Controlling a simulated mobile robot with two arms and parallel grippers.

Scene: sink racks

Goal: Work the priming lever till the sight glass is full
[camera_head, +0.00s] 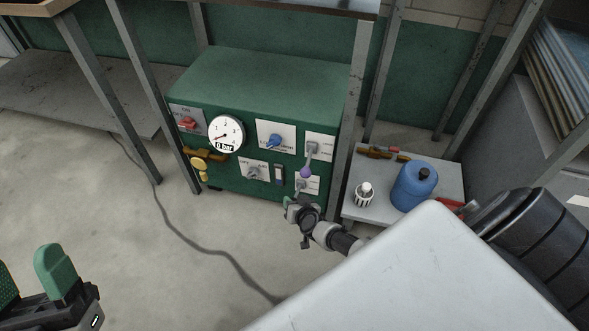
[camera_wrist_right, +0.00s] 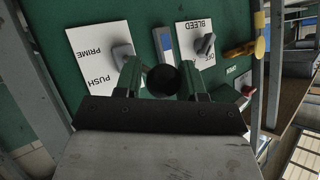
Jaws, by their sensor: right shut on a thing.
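The green pump unit (camera_head: 262,75) stands on the floor under a bench frame. The priming lever's plate (camera_wrist_right: 82,62), marked PRIME and PUSH, is on its front. The lever's grey pivot (camera_wrist_right: 122,52) shows there, and its dark round knob (camera_wrist_right: 163,80) sits between my right fingertips. My right gripper (camera_head: 294,205) is shut on this knob at the panel's lower right; it also shows in the wrist view (camera_wrist_right: 160,82). The narrow sight glass (camera_head: 279,175) is left of the lever; its level is too small to read. My left gripper (camera_head: 32,278) is open and empty at lower left.
Nearby are a bleed knob (camera_head: 254,173), blue knob (camera_head: 274,141), red switch (camera_head: 187,124), yellow-handled valve (camera_head: 200,168) and gauge (camera_head: 226,134) at about zero. A blue jug (camera_head: 413,188) stands on the right shelf.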

